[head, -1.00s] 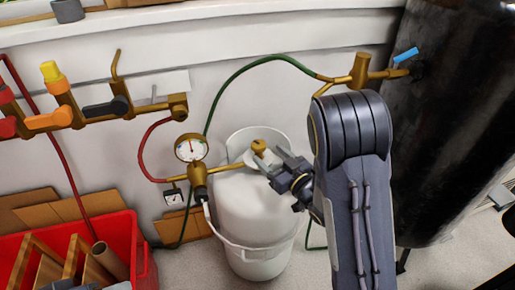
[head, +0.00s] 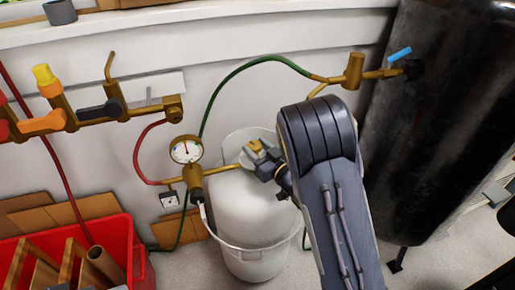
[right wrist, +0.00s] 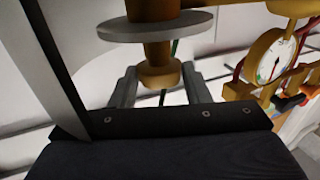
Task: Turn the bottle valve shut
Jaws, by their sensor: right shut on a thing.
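The white gas bottle (head: 250,210) stands upright against the wall, with a brass valve on its top. My right gripper (head: 257,153) is at the valve and shut on it, and its jaws hide much of the valve in the head view. In the right wrist view the brass valve knob (right wrist: 160,74) sits between the two grey fingers (right wrist: 161,88). A flat grey disc (right wrist: 156,26) is on the stem beside the knob. My left gripper is not in view.
A round pressure gauge (head: 186,150) and brass fittings connect to the bottle on its left. A green hose (head: 235,72) arches above. A dark tank (head: 440,130) stands at the right. A red crate (head: 140,255) with wooden pieces is at lower left.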

